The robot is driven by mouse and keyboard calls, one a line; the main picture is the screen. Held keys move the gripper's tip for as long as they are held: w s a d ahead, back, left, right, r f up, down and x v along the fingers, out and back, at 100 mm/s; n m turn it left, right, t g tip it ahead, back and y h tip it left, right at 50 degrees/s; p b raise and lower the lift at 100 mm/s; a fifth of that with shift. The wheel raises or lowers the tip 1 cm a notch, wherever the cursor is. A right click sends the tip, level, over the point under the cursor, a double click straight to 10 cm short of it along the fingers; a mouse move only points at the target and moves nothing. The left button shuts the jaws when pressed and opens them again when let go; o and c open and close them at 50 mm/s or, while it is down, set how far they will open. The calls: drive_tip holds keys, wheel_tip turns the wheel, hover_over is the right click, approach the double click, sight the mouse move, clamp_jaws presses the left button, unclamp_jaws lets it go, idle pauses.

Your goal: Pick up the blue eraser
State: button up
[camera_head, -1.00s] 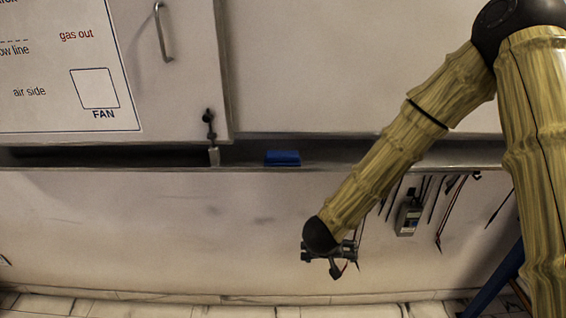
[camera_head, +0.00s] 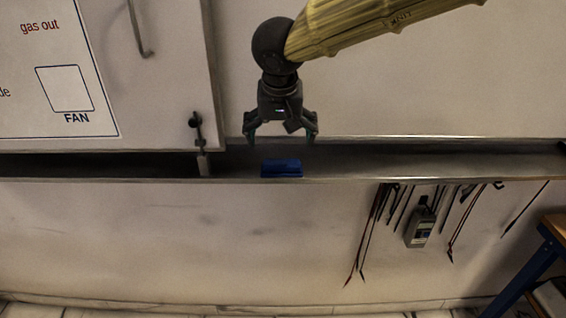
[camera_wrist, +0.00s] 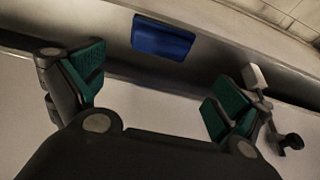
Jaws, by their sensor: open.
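The blue eraser (camera_head: 282,168) lies on the narrow grey ledge (camera_head: 400,165) in the head view. My gripper (camera_head: 281,138) is open and empty, pointing down above the eraser and apart from it. In the wrist view the eraser (camera_wrist: 162,38) shows at the upper middle, beyond and between the two green-padded fingers of my gripper (camera_wrist: 158,90). Nothing hides the eraser in either view.
A cabinet door with a handle (camera_head: 139,28) and a labelled board (camera_head: 50,70) stand at the left. A latch with a padlock (camera_head: 203,162) hangs left of the eraser. Leads and a meter (camera_head: 421,228) hang below the ledge at the right. A blue-legged bench (camera_head: 530,275) is at lower right.

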sight(282, 162)
drive_tip(key=x, duration=0.5)
drive_tip(key=shift+s+d, duration=0.15)
drive_tip(key=shift+s+f, duration=0.15)
drive_tip(key=shift+f, duration=0.2)
drive_tip(key=shift+p+x, duration=0.3)
drive_tip(key=shift+x, duration=1.9)
drive_tip(key=shift+s, duration=0.1)
drive_tip(key=c, duration=0.7)
